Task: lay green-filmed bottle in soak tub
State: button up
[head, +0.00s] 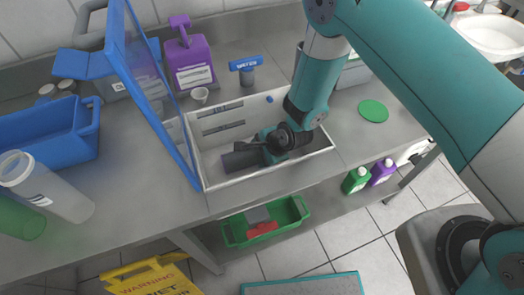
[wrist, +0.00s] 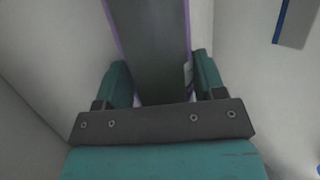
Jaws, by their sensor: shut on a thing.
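A clear bottle (head: 55,195) with a white ring at its upper end lies tilted at the left edge in the head view. A green cylindrical thing (head: 20,221) shows beside it, cut by the frame edge; I cannot tell which is the green-filmed bottle. A blue tub (head: 88,147) stands just behind them. My gripper (head: 270,147) is far to the right, low inside a white open box (head: 240,183). It is shut on a dark purple-edged piece (head: 240,160). In the wrist view, the dark piece (wrist: 155,50) runs between the two teal fingers (wrist: 160,88).
A blue-framed clear door (head: 150,90) stands open at the box's left side. A green disc (head: 373,110) lies right. Below are a green crate (head: 232,232) and a yellow wet-floor sign (head: 150,278).

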jog(key=o, duration=1)
jog(key=shift+s+f, duration=0.1)
jog(key=shift+s, duration=0.05)
jog(key=shift+s+d+f, duration=0.1)
jog(key=c, duration=0.4)
jog(key=shift+o, duration=0.4)
jog(key=shift+o, duration=0.5)
jog(key=shift+r, duration=0.3)
jog(key=o, duration=0.3)
jog(key=shift+s+d+r+p, duration=0.1)
jog(key=shift+d+r+p, duration=0.1)
jog(key=shift+r+p, duration=0.3)
jog(key=shift+o, duration=0.2)
jog(key=shift+p+v, duration=1.2)
jog(key=shift+v, duration=0.25)
jog(key=shift+p+v, duration=1.9)
jog(key=shift+v, duration=0.9)
